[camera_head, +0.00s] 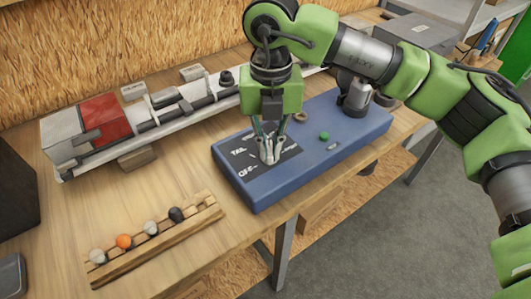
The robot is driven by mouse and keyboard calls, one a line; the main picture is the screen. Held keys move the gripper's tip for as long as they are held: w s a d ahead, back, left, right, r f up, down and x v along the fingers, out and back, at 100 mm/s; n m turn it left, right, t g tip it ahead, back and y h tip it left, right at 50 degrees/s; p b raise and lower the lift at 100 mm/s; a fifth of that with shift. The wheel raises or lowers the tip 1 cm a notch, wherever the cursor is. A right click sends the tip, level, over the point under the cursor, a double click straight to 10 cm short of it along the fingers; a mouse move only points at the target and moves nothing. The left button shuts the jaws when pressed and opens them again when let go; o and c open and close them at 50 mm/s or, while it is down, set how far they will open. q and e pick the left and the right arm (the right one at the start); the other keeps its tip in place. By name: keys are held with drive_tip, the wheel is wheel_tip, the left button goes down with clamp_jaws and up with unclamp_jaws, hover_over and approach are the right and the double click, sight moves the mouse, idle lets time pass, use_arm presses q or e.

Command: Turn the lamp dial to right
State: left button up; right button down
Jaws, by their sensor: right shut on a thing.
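The lamp dial is on a dark label plate (248,161) marked "TAIL" and "OFF" at the left end of a blue control box (255,191). My right gripper (270,158) points down over this plate and is shut on the dial. The fingers hide most of the dial, so I cannot tell which way it points. My left gripper is not in view.
A green button (323,135) and a brownish ring (300,117) are on the box. A wooden rack (160,247) with several balls lies front left. A long fixture with a red panel (105,118) stands behind. Bare table lies between.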

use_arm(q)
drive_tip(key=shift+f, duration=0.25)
use_arm(e)
drive_tip(key=shift+m, duration=0.8)
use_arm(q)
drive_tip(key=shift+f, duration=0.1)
use_arm(e)
drive_tip(key=shift+f, duration=0.1)
drive_tip(key=shift+m+b, duration=0.35)
drive_tip(key=shift+m, duration=0.15)
drive_tip(key=shift+f+m, duration=0.1)
drive_tip(key=shift+m, duration=0.4)
drive_tip(key=shift+m+b, duration=0.6)
drive_tip(key=shift+m, duration=0.5)
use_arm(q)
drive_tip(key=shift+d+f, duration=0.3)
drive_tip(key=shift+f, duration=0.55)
use_arm(e)
drive_tip(key=shift+m, duration=0.5)
